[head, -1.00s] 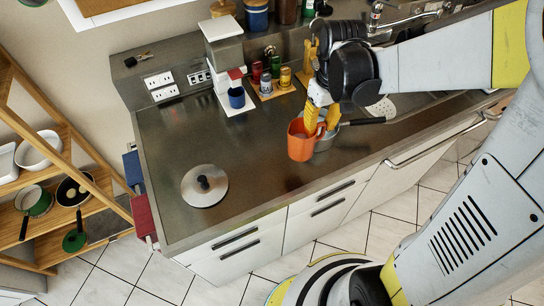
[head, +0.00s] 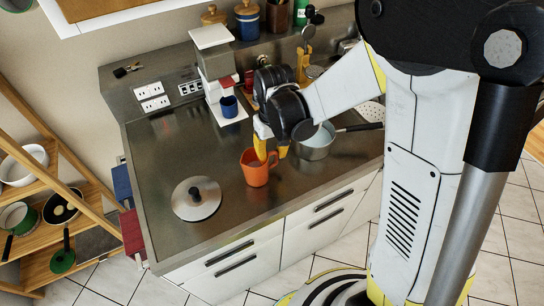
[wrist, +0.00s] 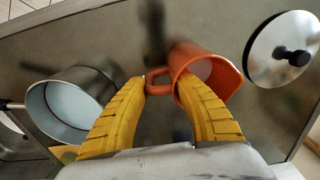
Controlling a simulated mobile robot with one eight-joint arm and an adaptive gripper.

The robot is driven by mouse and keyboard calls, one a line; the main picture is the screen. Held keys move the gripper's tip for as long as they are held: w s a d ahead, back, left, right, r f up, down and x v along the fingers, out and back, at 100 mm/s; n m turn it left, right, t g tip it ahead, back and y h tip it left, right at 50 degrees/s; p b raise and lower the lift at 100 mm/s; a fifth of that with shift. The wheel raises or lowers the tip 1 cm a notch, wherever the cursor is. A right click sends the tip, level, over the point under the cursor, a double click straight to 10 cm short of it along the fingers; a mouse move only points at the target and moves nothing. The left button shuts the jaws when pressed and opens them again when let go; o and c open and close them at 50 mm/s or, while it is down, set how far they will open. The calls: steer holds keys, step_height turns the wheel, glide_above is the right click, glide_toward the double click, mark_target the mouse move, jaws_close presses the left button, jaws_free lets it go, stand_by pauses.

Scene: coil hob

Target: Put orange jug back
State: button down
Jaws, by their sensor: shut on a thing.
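The orange jug (head: 255,173) is by the front part of the dark worktop, between the lid and the pot in the head view. In the wrist view the jug (wrist: 208,66) shows its open mouth, with its handle toward the left. My gripper (head: 271,152) is shut on the jug at its handle side. Its yellow fingers (wrist: 163,82) lie on either side of the handle in the wrist view, the right one overlapping the jug's rim. The jug looks nearly upright. I cannot tell whether its base touches the worktop.
A steel lid (head: 196,205) with a black knob lies left of the jug. A steel pot (head: 316,148) stands to its right. A white coffee machine (head: 213,62) with a blue cup (head: 229,106) stands behind. The worktop between lid and coffee machine is clear.

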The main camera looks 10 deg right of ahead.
steer(key=shift+f, duration=0.2)
steer(key=c, duration=1.1)
jaws_free()
steer(key=shift+o, duration=0.2)
steer(key=shift+r, duration=0.1)
steer(key=shift+r, duration=0.1)
